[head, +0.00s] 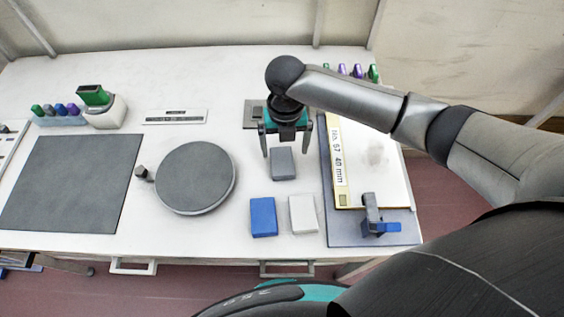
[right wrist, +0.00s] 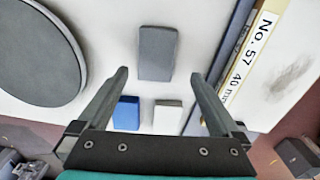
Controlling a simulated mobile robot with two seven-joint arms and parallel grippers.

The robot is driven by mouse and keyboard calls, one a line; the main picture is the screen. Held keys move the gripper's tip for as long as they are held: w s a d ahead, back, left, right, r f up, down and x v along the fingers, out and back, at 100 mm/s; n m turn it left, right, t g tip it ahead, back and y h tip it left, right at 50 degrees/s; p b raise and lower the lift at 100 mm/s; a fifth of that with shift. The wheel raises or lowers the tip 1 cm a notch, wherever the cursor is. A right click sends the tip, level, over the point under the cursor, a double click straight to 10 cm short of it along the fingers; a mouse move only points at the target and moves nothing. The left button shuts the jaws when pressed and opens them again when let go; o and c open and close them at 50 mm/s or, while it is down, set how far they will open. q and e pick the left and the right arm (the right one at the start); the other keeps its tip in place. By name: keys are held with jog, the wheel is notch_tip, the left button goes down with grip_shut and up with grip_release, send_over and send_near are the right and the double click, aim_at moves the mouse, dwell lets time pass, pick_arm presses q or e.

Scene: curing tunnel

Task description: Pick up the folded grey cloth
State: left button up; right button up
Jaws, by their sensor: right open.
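The folded grey cloth (head: 283,164) is a small grey block shape lying flat on the white table, right of the round grey disc. It also shows in the right wrist view (right wrist: 157,54), just beyond the gap between the fingertips. My right gripper (head: 286,150) is open and empty, with its fingers pointing down above the cloth. In the right wrist view the fingers (right wrist: 162,74) stand apart, one towards each side of the cloth, not touching it. My left gripper is not in view.
A blue folded cloth (head: 263,217) and a white one (head: 303,214) lie nearer the front edge. A round grey disc (head: 195,177) is at left. A board labelled No. 57 (head: 372,165) and a clamp (head: 375,217) are close on the right.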

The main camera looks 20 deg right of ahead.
aim_at(282, 162)
jog(key=shift+a+f+b, duration=0.15)
jog(key=shift+f+b, duration=0.05)
jog(key=shift+f, duration=1.35)
jog(key=shift+a+f+b, duration=0.1)
jog(key=shift+f+b, duration=0.1)
jog(key=shift+f, duration=1.3)
jog(key=shift+c, duration=0.2)
jog(key=c, duration=1.3)
jog(key=shift+w+r, duration=0.1)
jog(key=shift+r, duration=0.1)
notch_tip(282, 162, up, 20)
jog(key=p, duration=0.2)
jog(key=shift+f+p, duration=0.1)
jog(key=shift+p, duration=0.3)
